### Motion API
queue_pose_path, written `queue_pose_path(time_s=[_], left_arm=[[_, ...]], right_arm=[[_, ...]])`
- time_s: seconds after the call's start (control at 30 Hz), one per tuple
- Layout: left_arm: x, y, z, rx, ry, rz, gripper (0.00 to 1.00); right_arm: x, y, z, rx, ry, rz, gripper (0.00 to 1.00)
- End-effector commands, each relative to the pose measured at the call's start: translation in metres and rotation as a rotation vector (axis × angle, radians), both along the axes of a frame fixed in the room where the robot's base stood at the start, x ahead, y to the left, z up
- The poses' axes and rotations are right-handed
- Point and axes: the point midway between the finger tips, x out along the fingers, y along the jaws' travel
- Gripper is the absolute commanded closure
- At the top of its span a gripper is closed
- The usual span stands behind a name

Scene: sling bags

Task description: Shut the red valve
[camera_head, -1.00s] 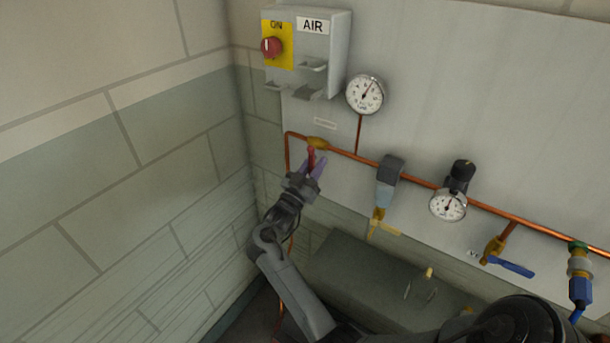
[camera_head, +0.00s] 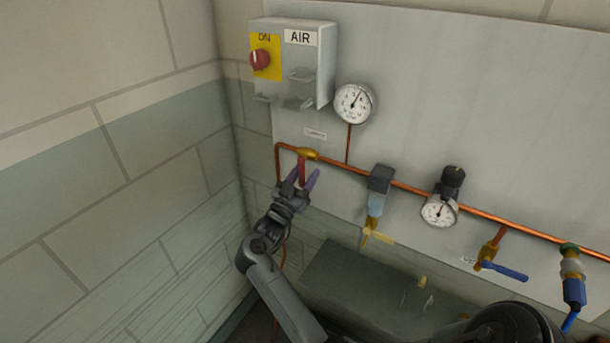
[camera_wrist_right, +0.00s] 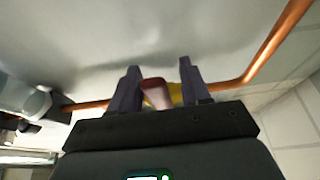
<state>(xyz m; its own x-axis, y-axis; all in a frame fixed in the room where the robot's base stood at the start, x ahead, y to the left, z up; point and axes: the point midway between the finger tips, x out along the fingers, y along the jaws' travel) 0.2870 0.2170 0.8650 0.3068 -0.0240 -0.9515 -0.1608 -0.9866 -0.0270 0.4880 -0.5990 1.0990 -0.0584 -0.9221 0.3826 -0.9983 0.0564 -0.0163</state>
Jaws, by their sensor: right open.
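The red valve has a brass body (camera_head: 307,154) on the copper pipe, near its left corner. Its red handle (camera_head: 302,172) points down from the pipe. My right gripper (camera_head: 304,176) is open, just below the valve, with its two fingers on either side of the handle. In the right wrist view, the red handle (camera_wrist_right: 156,93) sits between the spread fingers, closer to the left one, with the yellowish valve body (camera_wrist_right: 176,92) behind it. I cannot tell whether a finger touches the handle. My left gripper is not in view.
A grey AIR box (camera_head: 318,65) with a red knob (camera_head: 260,60) and a round gauge (camera_head: 353,103) are above the pipe. A filter (camera_head: 376,203), a regulator gauge (camera_head: 439,211) and a blue-handled valve (camera_head: 505,270) are to the right. A block wall (camera_head: 120,180) stands close at left.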

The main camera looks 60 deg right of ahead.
Motion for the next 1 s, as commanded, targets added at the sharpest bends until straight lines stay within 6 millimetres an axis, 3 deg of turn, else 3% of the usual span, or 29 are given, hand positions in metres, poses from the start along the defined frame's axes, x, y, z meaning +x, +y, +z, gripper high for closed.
queue_pose_path(time_s=[0.27, 0.7, 1.0], left_arm=[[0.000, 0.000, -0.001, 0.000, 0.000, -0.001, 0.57], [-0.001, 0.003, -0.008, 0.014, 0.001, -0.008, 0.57], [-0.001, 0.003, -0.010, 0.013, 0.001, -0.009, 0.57]], right_arm=[[0.001, 0.014, -0.007, 0.002, 0.002, 0.001, 0.53], [0.005, 0.080, -0.034, 0.002, 0.001, 0.002, 0.53], [0.006, 0.099, -0.041, 0.000, 0.000, 0.000, 0.53]])
